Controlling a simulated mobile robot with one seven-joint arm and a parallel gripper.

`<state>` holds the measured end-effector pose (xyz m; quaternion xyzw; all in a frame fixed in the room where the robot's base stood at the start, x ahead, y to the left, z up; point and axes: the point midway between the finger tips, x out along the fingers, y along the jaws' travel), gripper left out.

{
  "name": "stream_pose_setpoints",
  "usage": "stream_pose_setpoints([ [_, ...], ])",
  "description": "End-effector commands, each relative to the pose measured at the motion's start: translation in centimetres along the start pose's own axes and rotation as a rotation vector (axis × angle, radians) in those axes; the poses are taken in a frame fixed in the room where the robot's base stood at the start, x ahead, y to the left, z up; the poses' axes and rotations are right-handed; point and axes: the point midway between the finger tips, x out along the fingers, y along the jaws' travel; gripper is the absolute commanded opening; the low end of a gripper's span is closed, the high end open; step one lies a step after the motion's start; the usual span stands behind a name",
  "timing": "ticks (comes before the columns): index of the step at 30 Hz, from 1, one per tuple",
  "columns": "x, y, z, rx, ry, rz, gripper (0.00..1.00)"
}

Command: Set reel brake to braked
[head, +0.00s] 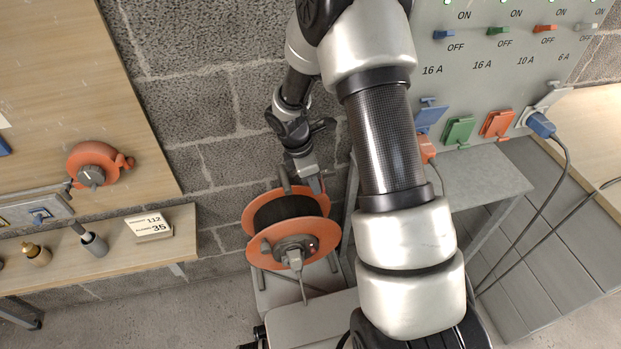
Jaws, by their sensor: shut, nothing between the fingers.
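The reel (262,246) has two orange flanges around a dark drum and stands on a grey surface below my arm. A grey fitting (294,257) sits at the middle of its front flange, with a small red spot beside it and a thin piece hanging down. I cannot tell which part is the brake, or its setting. My gripper (316,186) is shut and empty at the top right of the reel, by the back flange. Whether it touches the reel cannot be told.
My arm covers the middle of the view. A panel with coloured switches (497,30) and sockets is at the upper right, with a blue plug (541,125) and trailing cables. A wooden board with an orange dial (92,165) and a shelf (110,245) stand left.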

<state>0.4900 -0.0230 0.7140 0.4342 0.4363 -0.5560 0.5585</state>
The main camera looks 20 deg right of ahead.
Motion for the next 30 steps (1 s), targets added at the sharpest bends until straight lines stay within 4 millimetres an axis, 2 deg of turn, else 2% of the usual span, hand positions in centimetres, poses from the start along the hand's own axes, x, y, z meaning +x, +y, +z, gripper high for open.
stream_pose_setpoints([
  [3, -0.2, -0.4, 0.6, -0.106, -0.001, 0.024, 0.0],
  [30, -0.1, 1.2, -0.3, -0.102, 0.0, 0.026, 0.0],
])
